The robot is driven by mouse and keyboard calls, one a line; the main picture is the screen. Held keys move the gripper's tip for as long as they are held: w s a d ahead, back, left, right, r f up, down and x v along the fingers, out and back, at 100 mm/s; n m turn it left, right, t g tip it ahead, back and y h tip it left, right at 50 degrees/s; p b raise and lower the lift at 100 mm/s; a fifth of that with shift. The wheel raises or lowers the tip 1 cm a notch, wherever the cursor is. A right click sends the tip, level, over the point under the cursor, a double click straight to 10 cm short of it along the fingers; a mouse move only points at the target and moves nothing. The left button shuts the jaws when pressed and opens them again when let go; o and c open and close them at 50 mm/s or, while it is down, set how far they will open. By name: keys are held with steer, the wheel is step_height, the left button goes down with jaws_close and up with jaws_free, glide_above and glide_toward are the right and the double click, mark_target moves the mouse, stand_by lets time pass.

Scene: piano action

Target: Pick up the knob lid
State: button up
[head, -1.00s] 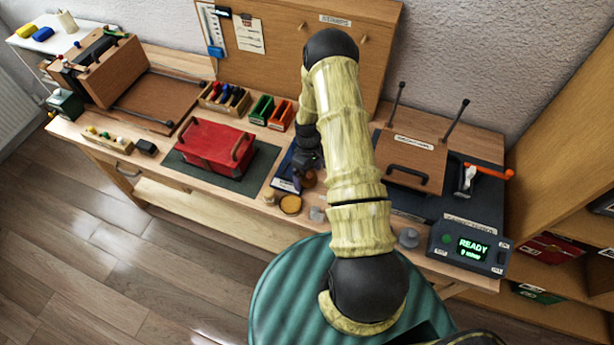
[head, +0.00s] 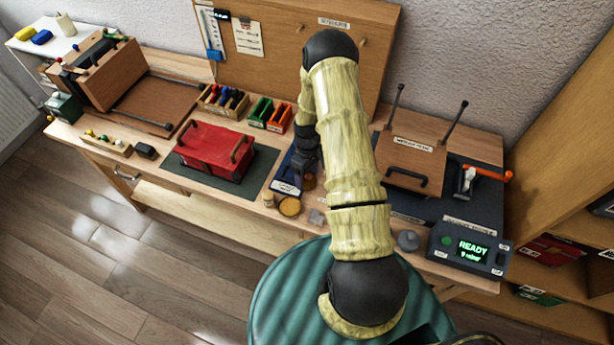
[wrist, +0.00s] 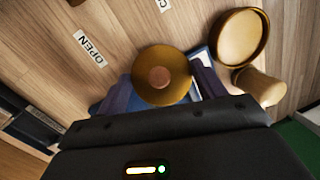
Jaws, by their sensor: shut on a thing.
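The knob lid (wrist: 160,78) is a round, gold-brown disc with a copper-coloured knob in its middle. In the wrist view it sits between the two dark fingers of my gripper (wrist: 158,88), which is shut on it. In the head view my gripper (head: 304,170) is over the blue labelled tray on the bench, partly hidden by my arm. A brown round edge, probably the lid (head: 309,182), shows just beside it. I cannot tell how far the lid is above the surface.
An amber round dish (head: 290,206) and a small wooden peg (head: 268,200) stand close by; the wrist view shows the dish (wrist: 241,38) too. A red case (head: 215,150) lies left on a green mat. A control box (head: 470,248) stands right.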

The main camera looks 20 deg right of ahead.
mark_target(307, 175)
step_height(307, 175, up, 10)
steer(key=b, duration=0.2)
steer(key=shift+f+b, duration=0.25)
steer(key=shift+b, duration=0.15)
